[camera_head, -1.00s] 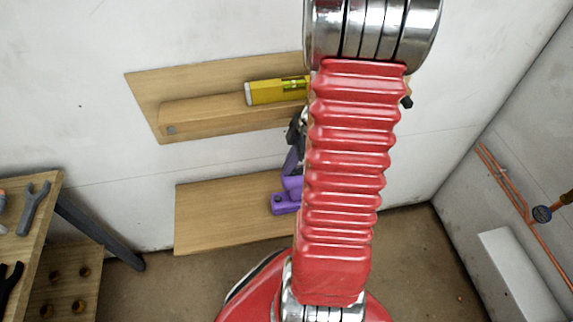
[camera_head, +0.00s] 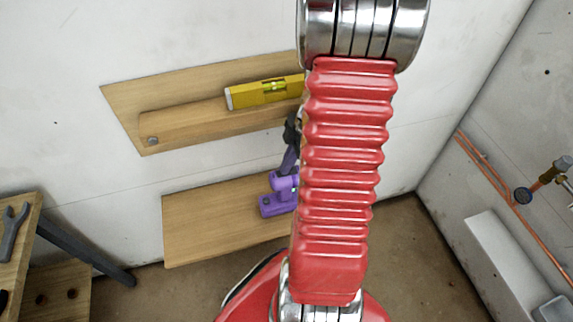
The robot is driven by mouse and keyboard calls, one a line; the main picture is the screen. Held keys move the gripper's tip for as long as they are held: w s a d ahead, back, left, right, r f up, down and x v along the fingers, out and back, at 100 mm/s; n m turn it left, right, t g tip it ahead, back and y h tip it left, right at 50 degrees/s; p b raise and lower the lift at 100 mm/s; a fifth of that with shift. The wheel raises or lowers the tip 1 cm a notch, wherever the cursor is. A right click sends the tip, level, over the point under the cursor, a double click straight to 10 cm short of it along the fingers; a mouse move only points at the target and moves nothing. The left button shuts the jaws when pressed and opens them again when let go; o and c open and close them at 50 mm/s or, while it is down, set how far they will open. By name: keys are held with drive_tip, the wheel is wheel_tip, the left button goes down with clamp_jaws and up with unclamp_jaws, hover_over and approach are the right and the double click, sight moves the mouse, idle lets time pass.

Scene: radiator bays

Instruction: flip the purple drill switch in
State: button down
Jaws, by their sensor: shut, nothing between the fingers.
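The purple drill (camera_head: 278,196) stands at the lower wooden shelf, just left of my red arm. Its base and part of its body show, with a small green spot near the arm's edge. My arm hides its right side, and I cannot make out the switch or its position. A dark part just above the drill, at the arm's left edge, looks like my gripper (camera_head: 288,160), mostly hidden behind the arm. It is shut with nothing held. I cannot tell whether it touches the drill.
A yellow spirit level (camera_head: 262,92) lies on the upper wooden shelf (camera_head: 185,122). The lower shelf (camera_head: 205,225) is bare left of the drill. A wooden bench (camera_head: 18,255) with tools stands at the left. Copper pipes (camera_head: 490,175) and a white panel (camera_head: 500,250) are at the right.

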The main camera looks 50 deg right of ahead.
idle(0.3)
drive_tip(key=shift+w+a, duration=0.35)
drive_tip(key=shift+a, duration=0.15)
drive_tip(key=a, duration=0.1)
drive_tip(key=w+a, duration=0.1)
drive_tip(key=shift+w+a, duration=0.2)
drive_tip(key=shift+a, duration=0.1)
drive_tip(key=v, duration=1)
drive_tip(key=shift+d, duration=0.2)
drive_tip(key=shift+f, duration=0.1)
